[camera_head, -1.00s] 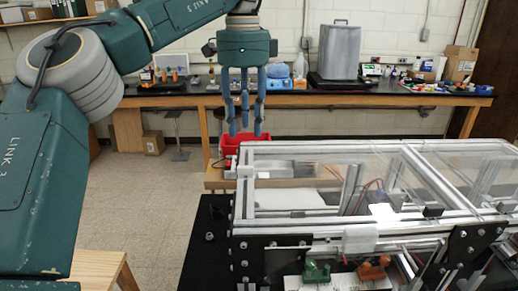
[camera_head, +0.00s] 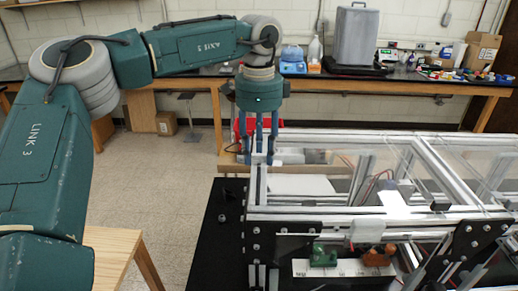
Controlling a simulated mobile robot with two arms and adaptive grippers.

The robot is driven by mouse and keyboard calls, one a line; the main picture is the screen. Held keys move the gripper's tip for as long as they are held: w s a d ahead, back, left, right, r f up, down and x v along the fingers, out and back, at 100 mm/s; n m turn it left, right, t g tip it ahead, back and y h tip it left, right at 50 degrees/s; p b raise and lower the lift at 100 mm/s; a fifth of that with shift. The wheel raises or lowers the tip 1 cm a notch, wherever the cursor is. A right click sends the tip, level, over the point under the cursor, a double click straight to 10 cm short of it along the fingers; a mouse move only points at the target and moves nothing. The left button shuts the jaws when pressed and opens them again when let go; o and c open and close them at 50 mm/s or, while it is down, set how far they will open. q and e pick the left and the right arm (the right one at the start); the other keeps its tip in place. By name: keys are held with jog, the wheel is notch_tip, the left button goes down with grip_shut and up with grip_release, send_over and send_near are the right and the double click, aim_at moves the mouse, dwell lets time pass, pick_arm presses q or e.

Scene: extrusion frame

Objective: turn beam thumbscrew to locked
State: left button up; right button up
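The aluminium extrusion frame (camera_head: 335,212) with clear panels fills the right half of the view. My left gripper (camera_head: 261,160) points straight down at the frame's back left corner. Its blue fingers are spread with gaps between them, and I see nothing held. The fingertips overlap the corner post, so I cannot tell whether they touch it. No beam thumbscrew can be clearly made out; a small dark knob-like part (camera_head: 221,217) sits on the black surface left of the frame. My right gripper is not in view.
A green part (camera_head: 324,257) and an orange-brown part (camera_head: 378,256) sit on a white scaled strip at the frame's front. A red bin (camera_head: 240,127) is partly hidden behind my gripper. A wooden stool (camera_head: 112,255) stands front left. The floor between is clear.

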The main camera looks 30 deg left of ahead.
pick_arm(q)
jog(key=shift+c, duration=0.3)
grip_shut()
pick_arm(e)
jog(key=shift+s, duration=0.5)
